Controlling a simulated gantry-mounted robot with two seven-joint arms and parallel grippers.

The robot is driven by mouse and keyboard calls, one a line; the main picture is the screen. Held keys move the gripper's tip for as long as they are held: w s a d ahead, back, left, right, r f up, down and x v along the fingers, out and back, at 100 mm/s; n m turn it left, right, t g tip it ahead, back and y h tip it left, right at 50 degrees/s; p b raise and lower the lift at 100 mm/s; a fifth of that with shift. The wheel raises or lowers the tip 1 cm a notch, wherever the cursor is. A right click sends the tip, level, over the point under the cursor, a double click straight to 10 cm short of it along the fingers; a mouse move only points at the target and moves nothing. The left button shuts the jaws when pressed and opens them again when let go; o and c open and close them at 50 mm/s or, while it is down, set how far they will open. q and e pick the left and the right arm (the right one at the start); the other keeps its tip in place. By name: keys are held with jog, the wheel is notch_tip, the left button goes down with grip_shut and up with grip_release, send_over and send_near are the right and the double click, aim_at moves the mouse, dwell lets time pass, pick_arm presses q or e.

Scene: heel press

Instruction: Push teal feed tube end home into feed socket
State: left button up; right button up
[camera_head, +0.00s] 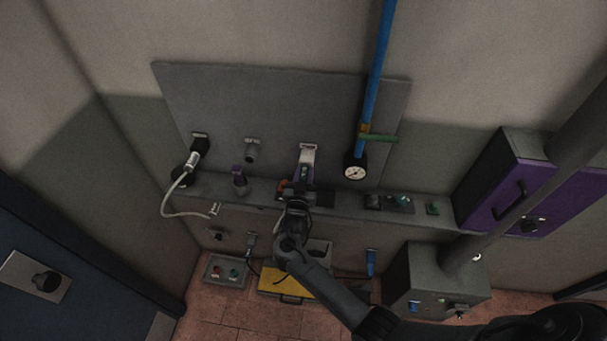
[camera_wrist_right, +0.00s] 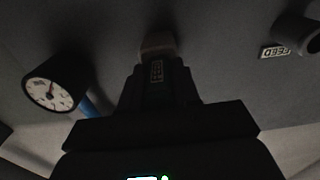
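My right gripper (camera_head: 293,200) is low in front of the wall panel, just below a pale fitting (camera_head: 307,155). In the right wrist view the dark gripper (camera_wrist_right: 158,85) points at a dull pinkish fitting (camera_wrist_right: 158,45); a FEED label shows in front of it. Whether the fingers are apart or hold something is too dark to tell. Another FEED label (camera_wrist_right: 275,52) sits beside a round grey socket (camera_wrist_right: 312,42). A grey socket (camera_head: 252,149) on the panel looks empty. No tube reads clearly as teal. My left gripper is not in view.
A pale hose (camera_head: 166,200) loops from a coupling (camera_head: 195,158) at the panel's left. A dial gauge (camera_head: 355,169) hangs under a blue pipe (camera_head: 378,60). A purple knob (camera_head: 239,178) stands on the ledge. A purple cabinet (camera_head: 510,195) juts out at right.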

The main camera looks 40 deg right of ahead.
grip_shut()
jog(key=shift+s+a, duration=0.1)
jog(key=shift+s+a, duration=0.2)
jog(key=shift+a, duration=0.05)
jog(key=shift+p+v, duration=1.3)
jog(key=shift+v, duration=1.2)
jog(key=shift+s+a, duration=0.15)
